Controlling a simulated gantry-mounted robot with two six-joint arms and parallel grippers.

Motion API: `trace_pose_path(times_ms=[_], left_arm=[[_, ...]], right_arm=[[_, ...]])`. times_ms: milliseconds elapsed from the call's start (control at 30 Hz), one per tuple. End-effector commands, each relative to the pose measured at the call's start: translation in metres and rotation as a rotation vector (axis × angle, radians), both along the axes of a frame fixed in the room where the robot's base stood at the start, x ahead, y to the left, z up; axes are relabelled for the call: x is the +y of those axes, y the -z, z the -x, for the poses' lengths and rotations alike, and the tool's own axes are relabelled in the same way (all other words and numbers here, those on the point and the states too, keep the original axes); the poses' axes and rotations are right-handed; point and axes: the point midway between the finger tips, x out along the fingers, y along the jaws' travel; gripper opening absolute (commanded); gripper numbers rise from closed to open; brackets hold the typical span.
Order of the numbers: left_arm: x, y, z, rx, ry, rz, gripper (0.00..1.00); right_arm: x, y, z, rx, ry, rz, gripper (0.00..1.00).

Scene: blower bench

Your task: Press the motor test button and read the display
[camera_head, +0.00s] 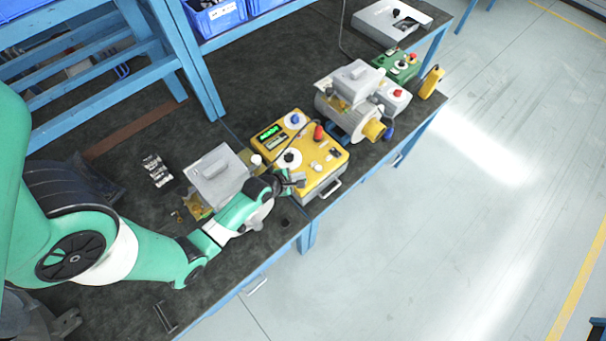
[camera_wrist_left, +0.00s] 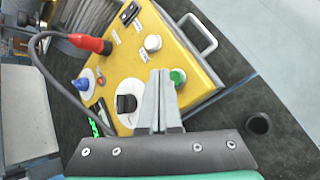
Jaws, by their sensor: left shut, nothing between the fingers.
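The yellow test box (camera_head: 330,158) stands near the bench's front edge. Its display (camera_head: 270,131) is lit green, but I cannot read it at this size. In the left wrist view, only a green glimmer of the display (camera_wrist_left: 95,128) shows. My left gripper (camera_head: 300,179) is over the near side of the box, shut and empty. In the left wrist view, its fingertips (camera_wrist_left: 161,74) are beside a green button (camera_wrist_left: 178,76), with a white button (camera_wrist_left: 152,42) farther off. I cannot tell whether the fingertips touch the panel. My right gripper is not in view.
A black knob (camera_wrist_left: 126,103), a blue plug and a red plug (camera_wrist_left: 92,43) with a dark cable are on the panel. A blower motor (camera_head: 340,115) stands just beyond the box. A grey-lidded unit (camera_head: 216,172) is to its left.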

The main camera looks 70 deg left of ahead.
Motion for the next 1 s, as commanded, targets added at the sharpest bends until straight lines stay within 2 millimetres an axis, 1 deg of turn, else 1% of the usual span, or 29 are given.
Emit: trace_pose_path(times_ms=[400, 700, 1000], left_arm=[[0.0000, 0.0001, -0.0001, 0.000, 0.000, 0.000, 0.00], [-0.0001, 0.0092, 0.0001, 0.000, 0.000, 0.000, 0.00], [0.0000, 0.0086, 0.0000, 0.000, 0.000, 0.000, 0.00]], right_arm=[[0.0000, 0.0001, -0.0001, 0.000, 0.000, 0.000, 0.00], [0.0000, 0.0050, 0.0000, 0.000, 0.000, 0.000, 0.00], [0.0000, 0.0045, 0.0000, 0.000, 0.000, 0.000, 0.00]])
